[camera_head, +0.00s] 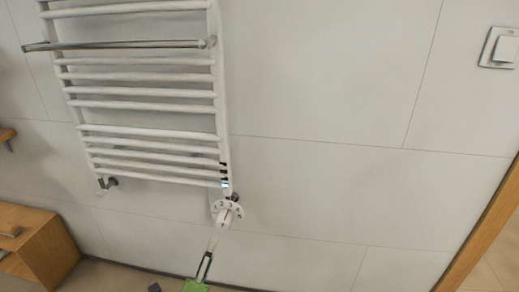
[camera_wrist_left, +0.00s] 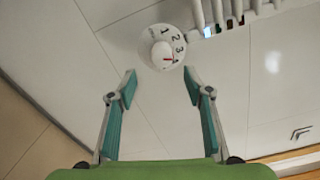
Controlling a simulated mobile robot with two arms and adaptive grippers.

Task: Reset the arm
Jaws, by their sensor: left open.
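My left gripper (camera_head: 208,258) shows small at the bottom of the head view, with a green body and thin fingers pointing up toward the wall. In the left wrist view its two teal-padded fingers (camera_wrist_left: 161,86) are spread apart with nothing between them. A white round dial (camera_wrist_left: 163,47) with numbers and a red mark lies beyond the fingertips, apart from them. In the head view the dial (camera_head: 226,214) sits at the lower right corner of a towel radiator, above my gripper. My right gripper is not in view.
A white towel radiator (camera_head: 150,104) with a metal bar (camera_head: 120,45) hangs on the tiled wall. A wooden cabinet (camera_head: 38,245) stands at lower left. A wooden door frame (camera_head: 485,235) and a wall switch (camera_head: 500,48) are at right. The wall between is bare.

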